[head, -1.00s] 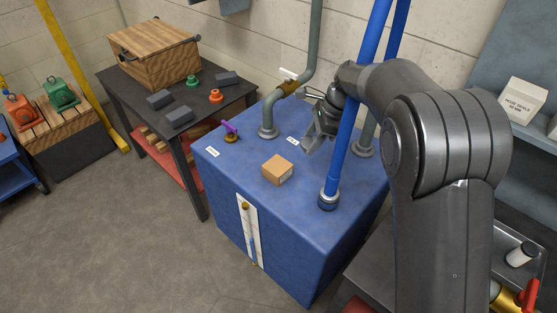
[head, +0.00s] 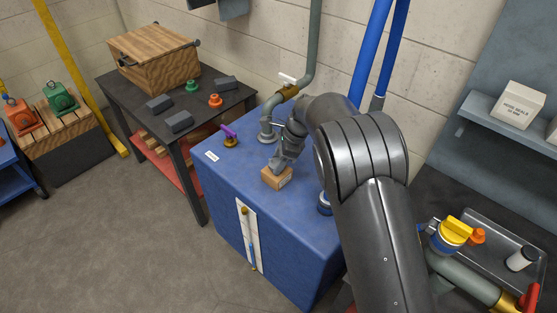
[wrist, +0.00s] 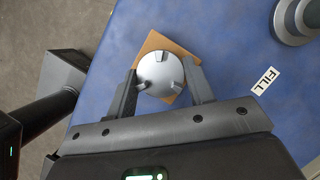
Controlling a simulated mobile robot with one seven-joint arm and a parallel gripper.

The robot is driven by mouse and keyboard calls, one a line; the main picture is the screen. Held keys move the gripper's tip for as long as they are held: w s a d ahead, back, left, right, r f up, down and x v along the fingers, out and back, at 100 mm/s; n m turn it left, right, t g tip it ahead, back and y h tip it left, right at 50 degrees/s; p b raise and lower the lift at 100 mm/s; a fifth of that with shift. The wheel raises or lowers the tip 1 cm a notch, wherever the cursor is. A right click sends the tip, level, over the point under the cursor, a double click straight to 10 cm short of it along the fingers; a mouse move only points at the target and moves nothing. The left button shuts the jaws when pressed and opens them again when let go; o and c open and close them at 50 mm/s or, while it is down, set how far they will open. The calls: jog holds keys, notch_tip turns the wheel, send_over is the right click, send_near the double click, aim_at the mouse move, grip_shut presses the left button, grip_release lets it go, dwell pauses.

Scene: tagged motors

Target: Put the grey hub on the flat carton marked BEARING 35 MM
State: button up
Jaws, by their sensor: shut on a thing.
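The small brown carton (head: 275,180) sits on top of the blue tank (head: 228,178); the print on it is too small to read. My gripper (head: 284,164) is directly over the carton, pointing down. In the wrist view the grey hub (wrist: 161,72), a round silvery disc with dark notches, is between my two fingers, which are shut on it. The carton's corners (wrist: 152,42) show around the hub. I cannot tell whether the hub touches the carton top. In the head view the hub is hardly distinguishable from the gripper.
A grey-green pipe (head: 268,125) rises from the tank just behind the carton. A blue pipe (head: 371,55) stands to the right. A purple-handled valve (head: 230,135) is at left. A FILL label (wrist: 265,80) lies right of the carton. The tank top left of the carton is clear.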

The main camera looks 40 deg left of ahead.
jog(key=shift+f, duration=0.1)
jog(key=o, duration=1.2)
jog(key=v, duration=1.2)
